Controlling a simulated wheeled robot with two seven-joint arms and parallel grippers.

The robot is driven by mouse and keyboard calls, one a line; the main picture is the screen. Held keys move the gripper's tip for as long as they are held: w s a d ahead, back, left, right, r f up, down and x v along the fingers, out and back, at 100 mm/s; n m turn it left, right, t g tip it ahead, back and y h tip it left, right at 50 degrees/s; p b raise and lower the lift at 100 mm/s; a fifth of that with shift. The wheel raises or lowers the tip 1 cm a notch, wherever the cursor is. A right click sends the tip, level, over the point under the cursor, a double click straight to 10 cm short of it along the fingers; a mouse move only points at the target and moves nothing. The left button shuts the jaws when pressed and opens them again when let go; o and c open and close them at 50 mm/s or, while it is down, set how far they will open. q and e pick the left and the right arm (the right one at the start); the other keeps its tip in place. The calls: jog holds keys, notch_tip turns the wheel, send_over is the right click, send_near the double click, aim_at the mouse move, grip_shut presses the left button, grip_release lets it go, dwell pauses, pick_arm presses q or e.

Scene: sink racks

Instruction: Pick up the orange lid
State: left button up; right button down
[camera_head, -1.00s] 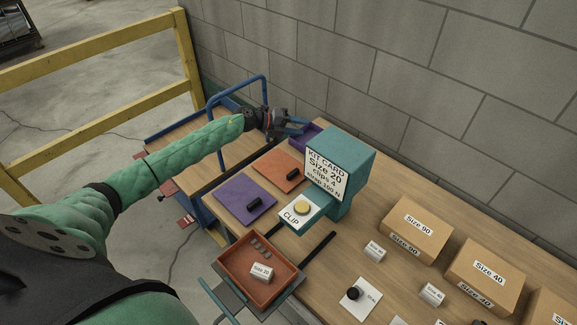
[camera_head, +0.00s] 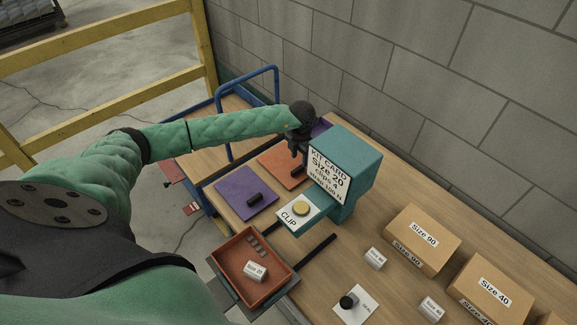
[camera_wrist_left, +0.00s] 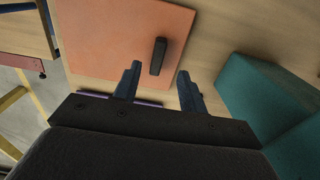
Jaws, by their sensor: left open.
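The orange lid (camera_head: 277,168) lies flat on the wooden table, a square panel with a dark upright handle (camera_head: 297,173). In the left wrist view the lid (camera_wrist_left: 105,40) fills the upper left and its black handle (camera_wrist_left: 158,56) stands near its right edge. My left gripper (camera_head: 300,156) is above the lid, pointing down. In the left wrist view my left gripper (camera_wrist_left: 156,80) is open, with the handle just beyond and between its two fingertips, and nothing is held. My right gripper is not in view.
A teal kit-card box (camera_head: 358,160) stands close to the right of the lid, also in the left wrist view (camera_wrist_left: 262,95). A purple lid (camera_head: 232,190) lies in front. A red tray (camera_head: 233,283) with small parts and several cardboard boxes (camera_head: 422,238) stand nearer and right.

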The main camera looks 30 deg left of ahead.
aim_at(297, 168)
pick_arm(q)
jog(key=f, duration=0.2)
jog(key=f+b, duration=0.1)
jog(key=f, duration=0.2)
jog(key=shift+s+a+f, duration=0.15)
jog(key=shift+s+a, duration=0.05)
jog(key=shift+f, duration=0.15)
jog(key=c, duration=0.7)
grip_shut()
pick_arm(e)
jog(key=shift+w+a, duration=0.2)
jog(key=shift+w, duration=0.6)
